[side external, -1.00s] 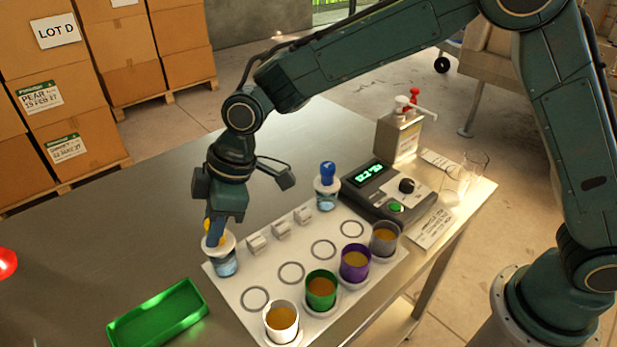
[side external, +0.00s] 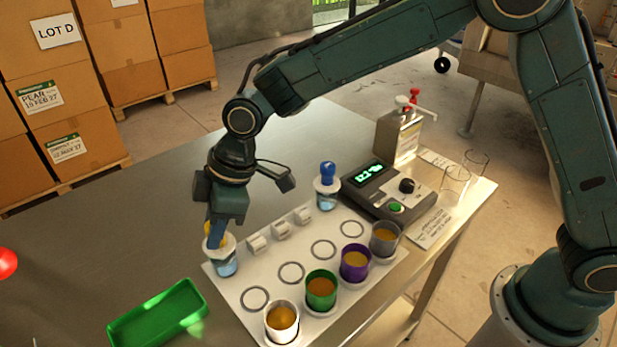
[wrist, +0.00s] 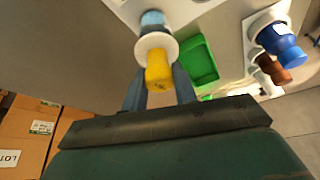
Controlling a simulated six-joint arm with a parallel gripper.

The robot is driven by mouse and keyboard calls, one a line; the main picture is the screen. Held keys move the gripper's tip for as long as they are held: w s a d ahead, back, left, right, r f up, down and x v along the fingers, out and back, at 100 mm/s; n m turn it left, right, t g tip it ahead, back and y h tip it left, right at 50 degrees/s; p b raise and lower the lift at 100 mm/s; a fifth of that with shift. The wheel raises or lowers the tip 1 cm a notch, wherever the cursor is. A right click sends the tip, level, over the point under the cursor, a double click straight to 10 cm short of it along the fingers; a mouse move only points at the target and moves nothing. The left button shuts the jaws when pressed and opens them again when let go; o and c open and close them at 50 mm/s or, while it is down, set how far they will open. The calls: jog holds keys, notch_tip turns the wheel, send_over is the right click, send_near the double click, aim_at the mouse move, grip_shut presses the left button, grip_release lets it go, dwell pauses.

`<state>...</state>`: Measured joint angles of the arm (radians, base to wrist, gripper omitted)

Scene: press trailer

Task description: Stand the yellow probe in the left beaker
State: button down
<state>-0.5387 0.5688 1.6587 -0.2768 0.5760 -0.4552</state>
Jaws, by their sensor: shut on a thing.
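The yellow probe (wrist: 158,74) stands in a jar of blue liquid (side external: 224,266) with a white collar, at the left end of the pale rack. My gripper (side external: 215,236) points down over this jar. In the wrist view my gripper (wrist: 158,84) has a finger on each side of the probe's yellow handle and is shut on it. The probe's lower end is hidden in the jar. Two clear glass beakers, a left one (side external: 454,184) and a right one (side external: 476,163), stand at the table's right end. Both look empty.
The rack (side external: 262,322) holds white, green, purple and grey cups of brown liquid, plus white clips. A blue probe (side external: 327,172) stands in a second jar. A meter (side external: 382,188), a pump bottle (side external: 398,138) and a green tray (side external: 158,316) are nearby. The table behind is clear.

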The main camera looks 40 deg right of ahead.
jog(key=shift+f, duration=0.35)
jog(key=c, duration=1.4)
grip_release()
jog(key=shift+v, duration=5.5)
jog(key=shift+d+r, duration=0.1)
jog(key=shift+r, duration=0.05)
jog(key=shift+r, duration=4.35)
